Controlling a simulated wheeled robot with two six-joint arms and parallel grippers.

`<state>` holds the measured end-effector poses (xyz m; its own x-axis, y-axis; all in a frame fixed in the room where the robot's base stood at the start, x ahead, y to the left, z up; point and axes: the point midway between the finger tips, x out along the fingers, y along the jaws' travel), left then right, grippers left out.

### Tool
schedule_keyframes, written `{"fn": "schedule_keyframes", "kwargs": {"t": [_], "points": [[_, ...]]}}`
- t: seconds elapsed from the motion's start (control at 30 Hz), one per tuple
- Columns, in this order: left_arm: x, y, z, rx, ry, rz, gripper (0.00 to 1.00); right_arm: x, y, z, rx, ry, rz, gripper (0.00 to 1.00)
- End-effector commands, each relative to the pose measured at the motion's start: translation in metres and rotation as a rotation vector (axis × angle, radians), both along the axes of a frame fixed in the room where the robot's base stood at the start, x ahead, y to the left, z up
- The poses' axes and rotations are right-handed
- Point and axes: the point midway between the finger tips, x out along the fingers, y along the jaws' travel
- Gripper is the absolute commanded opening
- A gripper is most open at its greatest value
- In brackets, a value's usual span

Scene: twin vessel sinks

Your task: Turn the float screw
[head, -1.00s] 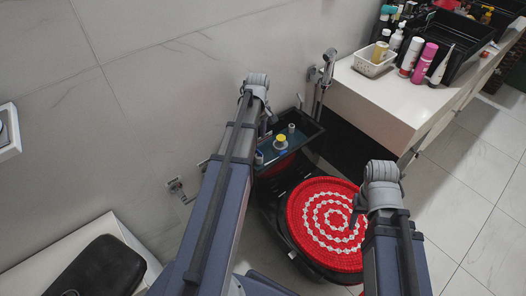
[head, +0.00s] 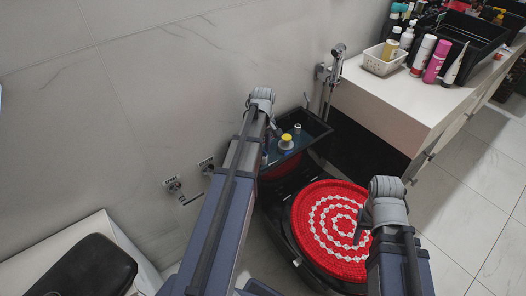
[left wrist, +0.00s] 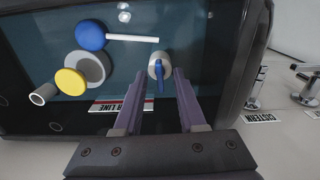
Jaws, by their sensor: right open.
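The open cistern tank (head: 312,126) holds bluish water; in the left wrist view its dark rim (left wrist: 236,90) runs along the right. A grey-white round fitting with a blue bar across it (left wrist: 159,74), likely the float screw, stands between my left gripper's (left wrist: 160,76) two purple fingertips. The fingers are apart, one on each side of it, with gaps visible. The blue float ball (left wrist: 91,35) with its white rod (left wrist: 132,38) lies nearby. In the head view my left gripper (head: 274,130) reaches into the tank, partly hidden by its arm. My right gripper (head: 361,228) is over the red round cover.
A yellow cap (left wrist: 70,81) and a grey tube (left wrist: 43,94) stand in the tank. Wall valves (head: 174,187) are left of it. The red cover (head: 325,215) lies below the tank. A white counter (head: 390,100) with bottles is at right.

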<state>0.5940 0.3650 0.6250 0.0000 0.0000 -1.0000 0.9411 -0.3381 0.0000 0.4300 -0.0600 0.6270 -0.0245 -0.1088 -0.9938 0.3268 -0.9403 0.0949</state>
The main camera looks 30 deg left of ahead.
Motion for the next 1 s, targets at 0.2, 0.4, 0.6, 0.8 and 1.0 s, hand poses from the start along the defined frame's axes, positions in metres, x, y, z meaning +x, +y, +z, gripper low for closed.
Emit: {"fn": "schedule_keyframes", "kwargs": {"t": [0.2,0.4,0.6,0.8,1.0], "points": [[0.0,0.0,0.0009,0.0,0.0,0.0,0.33,0.0,0.0,0.0009,0.0,0.0,0.0,0.5],[0.0,0.0,0.0009,0.0,0.0,0.0,0.11,0.0,0.0,0.0009,0.0,0.0,0.0,0.5],[0.0,0.0,0.0008,0.0,0.0,0.0,0.0,0.0,0.0,0.0008,0.0,0.0,0.0,0.5],[-0.0001,0.0,0.0008,0.0,0.0,0.0,0.0,0.0,0.0,0.0008,0.0,0.0,0.0,0.5],[-0.0001,0.0,0.0008,0.0,0.0,-0.017,0.0,0.0001,0.0,0.0008,0.0,0.0,0.0,0.5]]}}
